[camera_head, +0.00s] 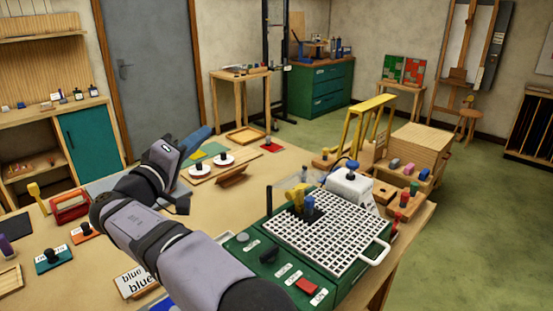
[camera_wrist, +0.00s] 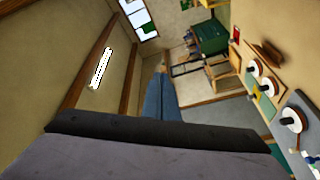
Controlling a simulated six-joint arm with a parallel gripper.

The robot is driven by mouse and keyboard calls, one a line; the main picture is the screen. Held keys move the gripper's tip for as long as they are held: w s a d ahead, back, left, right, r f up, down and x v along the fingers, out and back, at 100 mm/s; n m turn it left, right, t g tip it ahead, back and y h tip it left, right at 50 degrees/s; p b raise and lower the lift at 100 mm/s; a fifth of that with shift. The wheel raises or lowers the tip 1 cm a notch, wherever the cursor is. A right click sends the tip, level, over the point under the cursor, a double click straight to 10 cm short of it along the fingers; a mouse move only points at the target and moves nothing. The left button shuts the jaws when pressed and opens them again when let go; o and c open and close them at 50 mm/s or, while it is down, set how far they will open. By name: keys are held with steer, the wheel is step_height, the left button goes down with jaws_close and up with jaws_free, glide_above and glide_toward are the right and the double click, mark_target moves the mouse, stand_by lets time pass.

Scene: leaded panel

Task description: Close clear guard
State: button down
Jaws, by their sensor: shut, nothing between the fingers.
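The green machine (camera_head: 245,262) stands on the table at the front right, with a white grid top (camera_head: 335,240) and a white handle (camera_head: 377,252) at its right edge. I cannot clearly make out the clear guard; a small pale, see-through shape (camera_head: 303,174) shows behind the grid's back edge, beside a dark upright post (camera_head: 269,200). My gripper (camera_head: 203,134) is well to the left and back of the machine, over the table, with its blue fingers together and empty. The fingers also show in the wrist view (camera_wrist: 160,98), pointing away from the machine.
A red button (camera_head: 307,286) is on the machine's front. White discs (camera_head: 226,160) lie near my gripper. A wooden block (camera_head: 420,150) stands at the back right.

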steer(key=s+d+f+m+g+h, duration=0.5)
steer(key=d+f+m, duration=0.3)
steer(key=m, duration=0.3)
steer(key=shift+s+f+g+p, duration=0.4)
steer(key=shift+f+g, duration=0.3)
steer(key=shift+d, duration=0.1)
steer(key=w+d+f+p, duration=0.4)
steer(key=w+d+p, duration=0.1)
steer(key=d, duration=0.4)
steer(key=shift+w+f+p, duration=0.15)
steer(key=shift+w+p, duration=0.15)
steer(key=shift+p, duration=0.6)
steer(key=shift+f, duration=0.1)
